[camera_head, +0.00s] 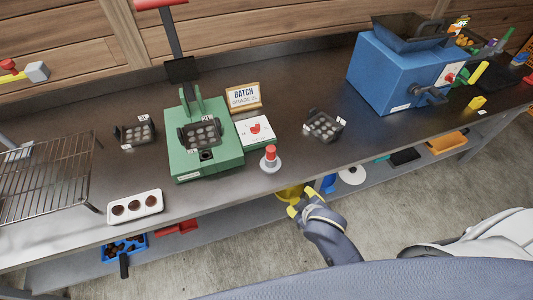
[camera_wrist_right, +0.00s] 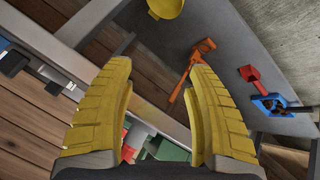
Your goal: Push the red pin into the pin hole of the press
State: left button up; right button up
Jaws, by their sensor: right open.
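The red pin (camera_head: 270,150) stands upright in a pale grey round holder (camera_head: 271,165) near the bench's front edge, just right of the press. The green press (camera_head: 225,158) has a dark plate with several round cavities, and a small dark hole (camera_head: 206,155) shows in front of it. Its lever is raised. My right gripper (camera_head: 298,200), with yellow fingers, is open and empty in front of the bench edge, below and right of the pin. The right wrist view shows the open fingers (camera_wrist_right: 160,105) with nothing between them. My left gripper is not in view.
A card with a red knob (camera_head: 254,130) lies right of the press, a batch sign (camera_head: 244,96) behind it. A loose mould plate (camera_head: 323,126) lies to the right. A white tray (camera_head: 149,212) and a wire rack (camera_head: 45,180) are at left; a blue machine (camera_head: 385,75) is at right.

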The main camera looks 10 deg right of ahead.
jog(key=w+a+r+y, duration=0.1)
jog(key=w+a+r, duration=0.1)
jog(key=a+r, duration=0.1)
jog(key=w+a+r+n+y, duration=0.1)
jog(key=w+a+r+y, duration=0.1)
jog(key=a, duration=0.3)
jog(key=w+a+r+t+y, duration=0.1)
jog(key=w+a+r, duration=0.2)
jog(key=a+r, duration=0.1)
jog(key=shift+r, duration=0.4)
jog(key=w+a+r+n+g+y, duration=0.1)
jog(key=a+r+n+g+y, duration=0.1)
jog(key=a+r, duration=0.3)
jog(key=w+a+r+n+g+y, duration=0.1)
jog(key=w+a+r+g+y, duration=0.1)
jog(key=a, duration=0.6)
notch_tip(320, 180, up, 13)
jog(key=m+g+h, duration=0.5)
jog(key=m+h, duration=0.2)
send_over(271, 148)
notch_tip(271, 148, down, 10)
jog(key=shift+s+f, duration=0.15)
jog(key=shift+f, duration=3.55)
